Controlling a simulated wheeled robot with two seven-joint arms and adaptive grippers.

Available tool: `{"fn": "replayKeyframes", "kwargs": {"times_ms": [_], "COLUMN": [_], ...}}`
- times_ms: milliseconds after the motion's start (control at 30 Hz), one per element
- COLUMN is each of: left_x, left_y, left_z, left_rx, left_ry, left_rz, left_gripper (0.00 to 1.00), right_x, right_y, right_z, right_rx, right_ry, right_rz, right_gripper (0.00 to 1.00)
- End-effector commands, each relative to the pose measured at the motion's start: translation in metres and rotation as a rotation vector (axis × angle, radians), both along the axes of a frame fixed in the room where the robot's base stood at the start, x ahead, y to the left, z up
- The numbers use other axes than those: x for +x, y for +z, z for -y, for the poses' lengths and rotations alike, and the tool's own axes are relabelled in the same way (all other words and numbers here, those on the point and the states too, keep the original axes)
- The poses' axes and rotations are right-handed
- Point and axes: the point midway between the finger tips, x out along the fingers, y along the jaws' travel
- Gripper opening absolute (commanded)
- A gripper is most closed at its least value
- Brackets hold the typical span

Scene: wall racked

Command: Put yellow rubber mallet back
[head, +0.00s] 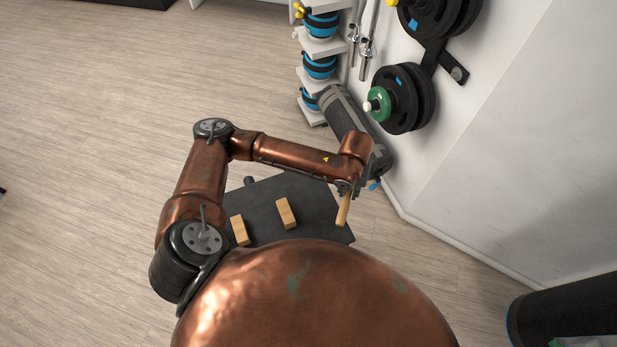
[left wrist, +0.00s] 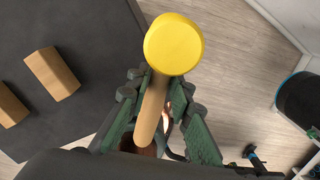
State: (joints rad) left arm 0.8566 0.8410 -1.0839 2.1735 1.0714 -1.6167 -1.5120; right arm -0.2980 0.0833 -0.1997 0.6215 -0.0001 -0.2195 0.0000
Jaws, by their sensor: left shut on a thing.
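My left gripper (head: 346,188) is shut on the yellow rubber mallet. In the left wrist view the mallet's round yellow head (left wrist: 173,44) is close to the camera, and its wooden handle (left wrist: 151,108) runs between the dark green fingers of the gripper (left wrist: 160,110). In the head view only the tan handle (head: 343,211) shows clearly, sticking out below the gripper near the right edge of the dark table; the yellow head is not visible there. My right gripper is in neither view.
Two wooden blocks lie on the dark table (head: 325,222): one block (head: 286,213) near its middle, another (head: 240,230) to the left. A wall with weight plates (head: 405,98), a grey cylinder (head: 345,118) and shelves (head: 318,45) stand beyond. Floor is open at left.

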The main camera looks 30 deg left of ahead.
Motion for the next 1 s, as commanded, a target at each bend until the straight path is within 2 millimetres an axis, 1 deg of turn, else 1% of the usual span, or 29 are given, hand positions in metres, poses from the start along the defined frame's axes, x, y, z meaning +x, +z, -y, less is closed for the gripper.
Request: {"fn": "replayKeyframes", "kwargs": {"times_ms": [33, 167, 267, 333, 667, 700, 833, 900, 1000], "left_x": [-0.002, -0.013, -0.016, -0.015, -0.002, 0.0, 0.003, 0.005, 0.007], "left_y": [0.009, 0.021, 0.022, 0.019, -0.014, -0.019, -0.044, -0.054, -0.062], "left_z": [-0.012, -0.029, -0.038, -0.048, -0.122, -0.129, -0.146, -0.154, -0.16], "left_rx": [0.007, 0.012, 0.014, 0.013, 0.015, 0.013, 0.013, 0.013, 0.011], "left_ry": [0.003, 0.003, 0.005, 0.008, 0.01, 0.007, 0.005, 0.005, 0.004], "left_rz": [-0.024, -0.081, -0.1, -0.106, -0.107, -0.106, -0.106, -0.105, -0.104], "left_gripper": [0.0, 0.0, 0.0, 0.0, 0.0, 0.0, 0.0, 0.0, 0.0], "right_x": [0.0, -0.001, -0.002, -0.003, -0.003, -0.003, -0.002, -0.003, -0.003], "right_y": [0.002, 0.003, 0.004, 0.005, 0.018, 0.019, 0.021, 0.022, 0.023], "right_z": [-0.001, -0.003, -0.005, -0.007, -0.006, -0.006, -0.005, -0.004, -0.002], "right_rx": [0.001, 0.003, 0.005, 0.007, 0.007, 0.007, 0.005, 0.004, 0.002], "right_ry": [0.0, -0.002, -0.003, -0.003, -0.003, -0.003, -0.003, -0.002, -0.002], "right_rz": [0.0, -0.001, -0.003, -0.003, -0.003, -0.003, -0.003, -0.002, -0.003], "right_gripper": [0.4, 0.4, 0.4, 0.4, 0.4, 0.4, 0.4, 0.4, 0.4]}}
